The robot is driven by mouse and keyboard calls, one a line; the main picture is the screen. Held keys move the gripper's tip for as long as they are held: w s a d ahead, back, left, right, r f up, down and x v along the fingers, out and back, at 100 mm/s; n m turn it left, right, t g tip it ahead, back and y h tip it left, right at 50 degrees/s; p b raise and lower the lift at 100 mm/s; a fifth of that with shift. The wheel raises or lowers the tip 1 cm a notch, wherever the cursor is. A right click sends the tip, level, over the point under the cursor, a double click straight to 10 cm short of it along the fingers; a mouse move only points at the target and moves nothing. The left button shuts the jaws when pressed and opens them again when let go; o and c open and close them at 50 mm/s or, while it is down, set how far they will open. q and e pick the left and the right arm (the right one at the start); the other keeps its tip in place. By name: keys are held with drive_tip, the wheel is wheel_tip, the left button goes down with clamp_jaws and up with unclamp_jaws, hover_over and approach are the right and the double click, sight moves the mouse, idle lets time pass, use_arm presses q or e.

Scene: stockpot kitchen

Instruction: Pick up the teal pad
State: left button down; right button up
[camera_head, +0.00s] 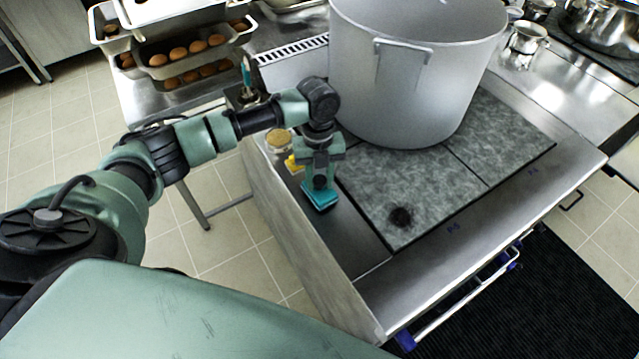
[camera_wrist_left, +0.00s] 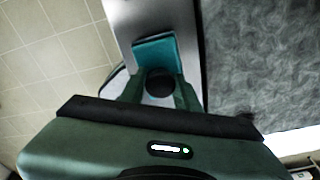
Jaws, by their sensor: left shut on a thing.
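The teal pad (camera_head: 322,199) is at the left end of the steel counter, beside the grey hob. It also shows in the left wrist view (camera_wrist_left: 157,55), at the tips of the fingers. My left gripper (camera_head: 319,184) points down over the pad and is shut on it. The left wrist view shows the fingers (camera_wrist_left: 160,88) around a dark round part just behind the pad. I cannot tell whether the pad touches the counter. My right gripper is in neither view.
A large steel stockpot (camera_head: 405,95) stands on the grey hob (camera_head: 440,190). A yellow object (camera_head: 292,164) and a round brownish item (camera_head: 278,139) sit behind my left gripper. Trays of brown round items (camera_head: 188,55) stand at the back left. The hob's front part is mostly clear.

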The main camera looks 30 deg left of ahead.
sight(319, 179)
use_arm(q)
wheel_tip(319, 179, up, 19)
drive_tip(key=b, duration=0.3)
drive_tip(key=shift+f, duration=0.15)
